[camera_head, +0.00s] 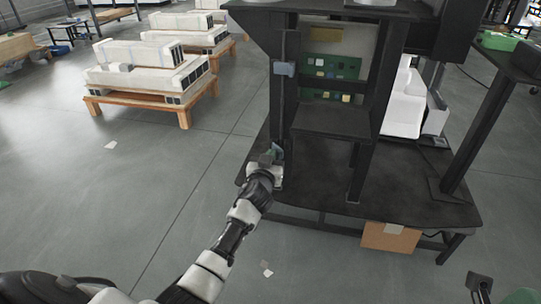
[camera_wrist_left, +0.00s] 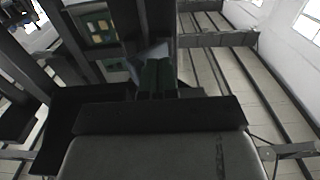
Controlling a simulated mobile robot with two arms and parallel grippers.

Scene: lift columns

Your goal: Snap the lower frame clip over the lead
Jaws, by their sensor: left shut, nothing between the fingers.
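The dark frame (camera_head: 367,105) stands on a black table, with a thin dark line, perhaps the lead, along its left post (camera_head: 283,112). A blue-grey upper clip (camera_head: 285,69) sits high on that post. A blue-grey piece, apparently the lower frame clip (camera_head: 278,149), shows low on the post and is partly hidden by my left gripper (camera_head: 270,158). In the left wrist view, the left gripper's green fingertips (camera_wrist_left: 157,78) are together and empty, right by the pale blue-grey clip (camera_wrist_left: 151,52); I cannot tell whether they touch. Whether the clip is closed is unclear.
The black tabletop (camera_head: 310,190) is mostly bare. A green circuit board (camera_head: 332,67) is mounted in the frame. A cardboard box (camera_head: 390,237) is under the table. Pallets with white blocks (camera_head: 150,75) stand at the back left. A dark part at bottom right may be my right gripper (camera_head: 479,286).

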